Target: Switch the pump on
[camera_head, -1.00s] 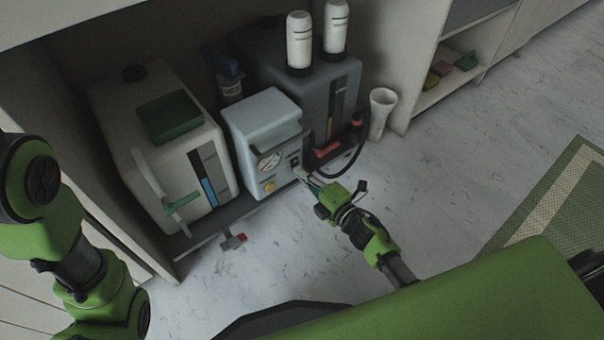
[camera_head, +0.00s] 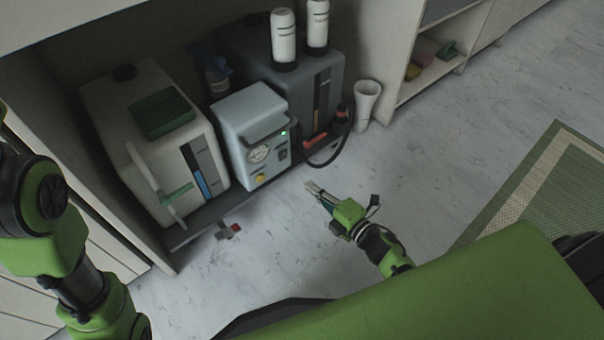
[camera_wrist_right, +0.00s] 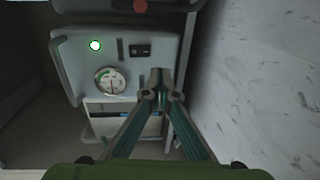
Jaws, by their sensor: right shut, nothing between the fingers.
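The pump (camera_head: 250,118) is a pale blue-grey box with a handle on its front, standing between two tanks in the low compartment. Its front has a round gauge (camera_head: 259,153), a yellow knob (camera_head: 260,178), a dark switch (camera_head: 282,154) and a lit green light (camera_head: 284,133). In the right wrist view the green light (camera_wrist_right: 95,45), the gauge (camera_wrist_right: 110,80) and the dark switch (camera_wrist_right: 140,50) show on the pump's face. My right gripper (camera_head: 312,187) is shut and empty, in front of the pump and apart from it. My left gripper is out of view.
A white tank (camera_head: 120,110) with a green cap stands left of the pump. A dark grey tank (camera_head: 325,75) with a black hose stands right of it, two white bottles on top. A red-handled valve (camera_head: 235,228) is low in front. Open floor (camera_head: 420,140) lies to the right.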

